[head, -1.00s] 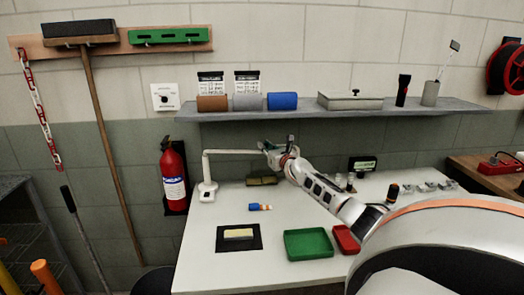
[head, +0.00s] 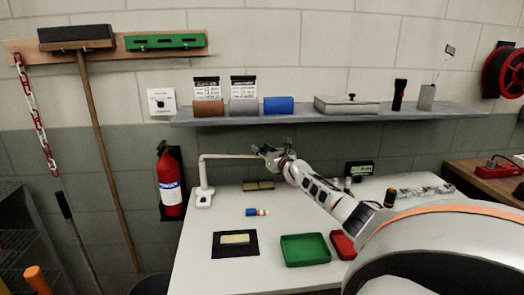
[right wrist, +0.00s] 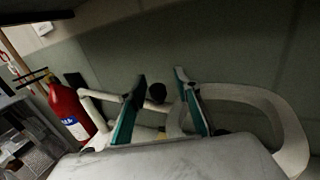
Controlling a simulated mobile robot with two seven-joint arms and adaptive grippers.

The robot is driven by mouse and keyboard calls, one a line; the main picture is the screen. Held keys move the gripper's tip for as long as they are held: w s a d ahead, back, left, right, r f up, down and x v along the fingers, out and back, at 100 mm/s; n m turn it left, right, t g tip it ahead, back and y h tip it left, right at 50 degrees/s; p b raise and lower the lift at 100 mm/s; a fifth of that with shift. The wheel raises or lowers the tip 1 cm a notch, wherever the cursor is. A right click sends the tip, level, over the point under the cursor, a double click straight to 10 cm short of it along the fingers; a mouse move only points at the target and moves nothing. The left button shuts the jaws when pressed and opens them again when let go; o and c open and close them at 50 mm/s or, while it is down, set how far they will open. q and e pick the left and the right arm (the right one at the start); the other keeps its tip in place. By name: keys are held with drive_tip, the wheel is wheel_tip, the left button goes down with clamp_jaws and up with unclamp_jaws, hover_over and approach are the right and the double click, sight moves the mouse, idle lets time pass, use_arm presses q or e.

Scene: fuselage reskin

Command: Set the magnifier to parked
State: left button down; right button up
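The magnifier is a white jointed arm (head: 228,156) on a white base (head: 204,199) at the bench's back left. The arm reaches right to my right gripper (head: 270,150), which covers the head end. In the right wrist view, a white ring-shaped frame (right wrist: 292,118) curves behind and to the right of the fingers, and a white arm (right wrist: 88,108) shows at left. My right gripper's two fingers (right wrist: 160,100) stand apart, with a dark round knob (right wrist: 157,92) showing between them. I cannot tell whether they touch it. My left gripper is not in view.
A fire extinguisher (head: 170,182) hangs left of the bench. A shelf (head: 330,115) with cans and a box runs above the arm. A green tray (head: 305,250), a red tray (head: 343,245) and a black mat (head: 220,250) lie on the bench's front.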

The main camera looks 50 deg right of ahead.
drive_tip(key=shift+s+a, duration=0.15)
drive_tip(key=shift+s+a+f, duration=0.1)
drive_tip(key=shift+s, duration=0.35)
drive_tip(key=v, duration=1.1)
drive_tip(key=shift+r, duration=0.25)
drive_tip(key=shift+f, duration=0.1)
